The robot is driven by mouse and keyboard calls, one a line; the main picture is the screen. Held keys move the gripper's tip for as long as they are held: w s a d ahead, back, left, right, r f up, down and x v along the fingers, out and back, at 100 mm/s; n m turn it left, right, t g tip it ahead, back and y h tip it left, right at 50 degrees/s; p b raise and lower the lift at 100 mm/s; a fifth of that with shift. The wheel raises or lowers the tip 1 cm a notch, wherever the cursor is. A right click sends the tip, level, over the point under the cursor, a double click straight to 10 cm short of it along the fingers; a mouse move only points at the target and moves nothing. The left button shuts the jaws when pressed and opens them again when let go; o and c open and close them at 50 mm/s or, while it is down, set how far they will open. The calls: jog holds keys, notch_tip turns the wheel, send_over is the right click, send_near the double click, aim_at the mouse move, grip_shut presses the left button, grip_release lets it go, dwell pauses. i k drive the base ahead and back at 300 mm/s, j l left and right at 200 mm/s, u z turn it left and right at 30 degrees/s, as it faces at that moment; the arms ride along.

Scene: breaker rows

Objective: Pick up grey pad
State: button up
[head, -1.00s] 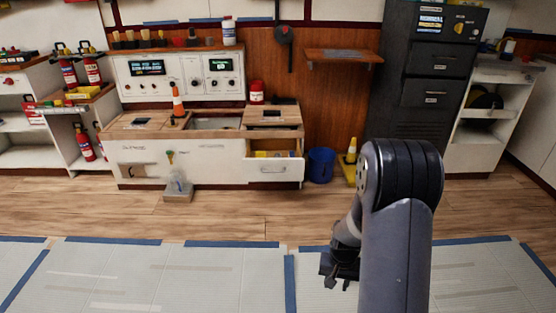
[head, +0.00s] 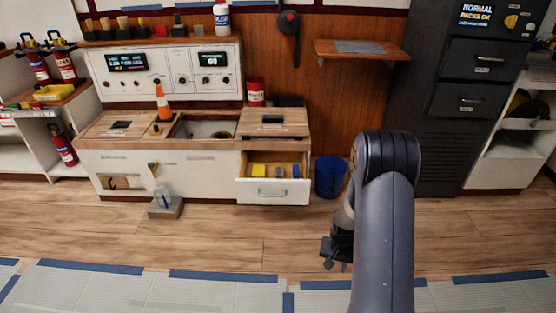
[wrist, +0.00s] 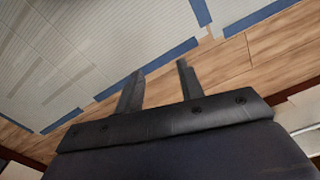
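A flat grey pad (head: 360,47) lies on the small wooden wall shelf (head: 335,53) at the upper right of the head view. It may be the grey pad of the task. My gripper (head: 333,255) hangs low over the floor, well below and in front of that shelf, and partly hidden by my arm. In the wrist view, my gripper's two fingers (wrist: 158,75) stand apart with nothing between them. No pad shows in the wrist view.
A white workbench (head: 185,160) has an open drawer (head: 272,190) with small yellow, dark and blue pieces. A blue bin (head: 330,176) stands beside it. A dark cabinet (head: 455,150) is at the right.

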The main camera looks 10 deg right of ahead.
aim_at(279, 171)
jog(key=i+l, duration=0.2)
jog(key=i, duration=0.3)
jog(key=i+l+u, duration=0.1)
jog(key=i, duration=0.4)
jog(key=i+l, duration=0.3)
jog(key=i, duration=0.2)
jog(key=i+j+u, duration=0.4)
jog(key=i+l, duration=0.1)
